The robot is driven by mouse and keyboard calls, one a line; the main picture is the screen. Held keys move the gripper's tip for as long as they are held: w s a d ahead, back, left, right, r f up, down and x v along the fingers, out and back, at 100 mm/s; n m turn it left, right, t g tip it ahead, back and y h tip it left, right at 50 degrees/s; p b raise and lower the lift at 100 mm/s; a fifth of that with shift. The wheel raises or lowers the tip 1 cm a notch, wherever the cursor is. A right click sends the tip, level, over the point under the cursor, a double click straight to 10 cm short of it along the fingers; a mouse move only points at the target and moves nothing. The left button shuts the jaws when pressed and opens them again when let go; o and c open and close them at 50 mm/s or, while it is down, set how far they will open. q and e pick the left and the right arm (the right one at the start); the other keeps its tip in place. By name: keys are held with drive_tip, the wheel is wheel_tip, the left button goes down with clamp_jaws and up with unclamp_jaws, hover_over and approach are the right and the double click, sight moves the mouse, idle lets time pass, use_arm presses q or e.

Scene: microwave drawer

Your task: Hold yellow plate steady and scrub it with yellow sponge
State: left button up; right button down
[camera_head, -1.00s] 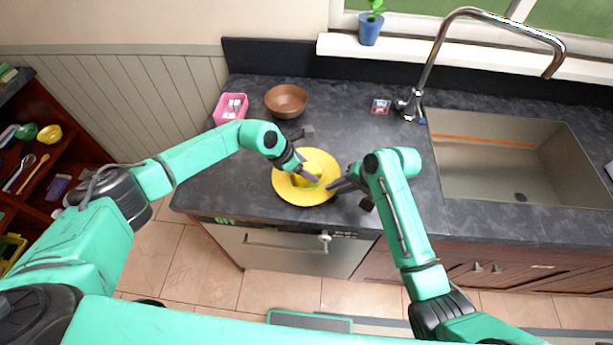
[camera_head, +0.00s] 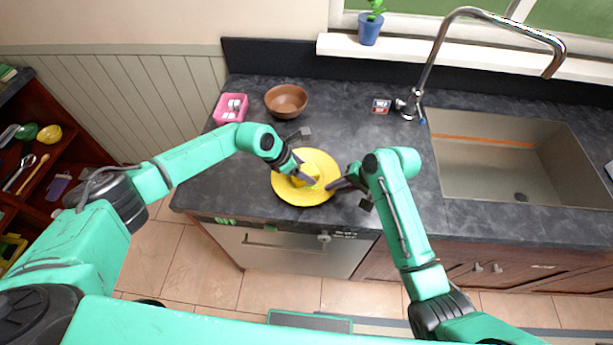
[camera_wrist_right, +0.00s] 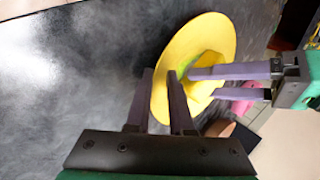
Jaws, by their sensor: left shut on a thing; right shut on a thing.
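The yellow plate (camera_head: 322,160) lies near the front edge of the dark counter. My right gripper (camera_head: 336,184) is shut on its right rim; in the right wrist view the rim passes between the dark fingers (camera_wrist_right: 160,76). My left gripper (camera_head: 307,179) is over the middle of the plate, shut on the yellow sponge (camera_head: 299,181). The right wrist view shows the left gripper's purple fingers (camera_wrist_right: 203,82) around the sponge (camera_wrist_right: 200,95), with a green patch beside them. The fingers partly hide the sponge, so its exact contact with the plate is hard to tell.
A brown bowl (camera_head: 286,101) and a pink container (camera_head: 231,108) stand behind the plate to the left. A sink (camera_head: 500,165) with a tall faucet (camera_head: 428,70) is to the right. A small box (camera_head: 381,106) lies at the back. The counter between plate and sink is partly clear.

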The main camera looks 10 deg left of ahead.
use_arm(q)
drive_tip(key=shift+w+d, duration=0.4)
drive_tip(key=shift+d, duration=0.3)
drive_tip(key=shift+s+a+r, duration=0.1)
drive_tip(key=shift+s+a, duration=0.35)
drive_tip(key=shift+a, duration=0.3)
drive_tip(key=shift+w+d, duration=0.45)
drive_tip(key=shift+d, duration=0.35)
idle(1.8)
wheel_tip(320, 180, up, 6)
drive_tip(key=shift+a+f, duration=0.1)
drive_tip(key=a, duration=0.9)
idle(0.5)
